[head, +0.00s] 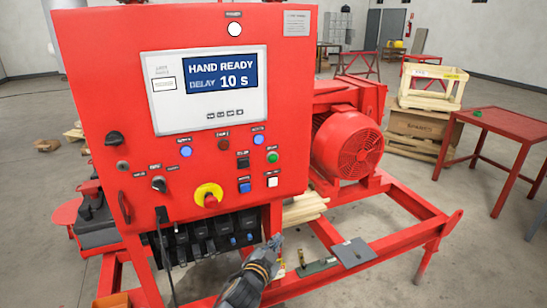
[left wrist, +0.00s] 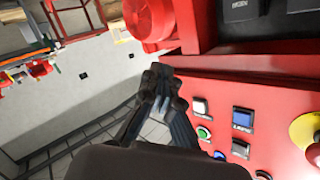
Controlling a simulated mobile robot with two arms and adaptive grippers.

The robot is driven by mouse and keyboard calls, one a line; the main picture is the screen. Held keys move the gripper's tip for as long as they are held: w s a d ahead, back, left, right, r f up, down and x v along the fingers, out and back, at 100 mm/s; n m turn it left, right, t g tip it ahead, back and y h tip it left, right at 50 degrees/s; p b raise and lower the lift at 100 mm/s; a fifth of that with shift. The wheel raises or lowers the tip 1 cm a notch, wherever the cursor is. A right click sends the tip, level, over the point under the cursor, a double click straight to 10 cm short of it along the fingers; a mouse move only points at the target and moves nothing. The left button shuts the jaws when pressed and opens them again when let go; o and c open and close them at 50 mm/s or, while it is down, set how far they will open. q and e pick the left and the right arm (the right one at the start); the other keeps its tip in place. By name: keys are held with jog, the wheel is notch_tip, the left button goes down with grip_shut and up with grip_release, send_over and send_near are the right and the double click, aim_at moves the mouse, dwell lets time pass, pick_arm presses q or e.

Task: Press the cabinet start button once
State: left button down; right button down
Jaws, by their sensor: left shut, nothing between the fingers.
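The red cabinet (head: 90,60) fills the middle of the head view. A round green button (head: 272,157) sits at the lower right of its panel; its label is too small to read, so I cannot confirm it is the start button. It also shows in the left wrist view (left wrist: 203,132), near a white square button (left wrist: 200,107). My left gripper (head: 273,243) is shut and empty, below the panel's lower right corner. In the left wrist view its fingertips (left wrist: 160,76) are left of the buttons, apart from them. My right gripper is out of view.
A yellow-and-red emergency stop (head: 208,196), black switches and blue buttons share the panel. The screen (head: 210,88) reads HAND READY, DELAY 10 s. A red motor (head: 347,142) stands to the right on the skid frame (head: 400,240). Grey plates lie on the frame near my gripper.

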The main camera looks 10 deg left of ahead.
aim_at(273, 158)
pick_arm(q)
jog(key=d+r+m+t+h, duration=0.1)
jog(key=d+r+t, duration=0.2)
jog(key=r, duration=1.6)
jog(key=shift+w+d+r+m+h+p, duration=0.15)
jog(key=shift+d+r+m+h+p, duration=0.05)
jog(key=shift+r+m+h+p, duration=0.2)
jog(key=shift+w, duration=0.1)
jog(key=shift+w+a+b, duration=0.25)
jog(key=shift+w+a, duration=0.55)
jog(key=shift+w, duration=0.45)
jog(key=shift+w+a+b, duration=0.2)
jog(key=shift+w+a, duration=0.55)
jog(key=shift+w, duration=0.45)
jog(key=shift+w+a+b, duration=0.25)
jog(key=shift+w+a, duration=0.55)
jog(key=shift+w, duration=0.45)
jog(key=shift+w+a, duration=0.2)
jog(key=shift+w, duration=0.15)
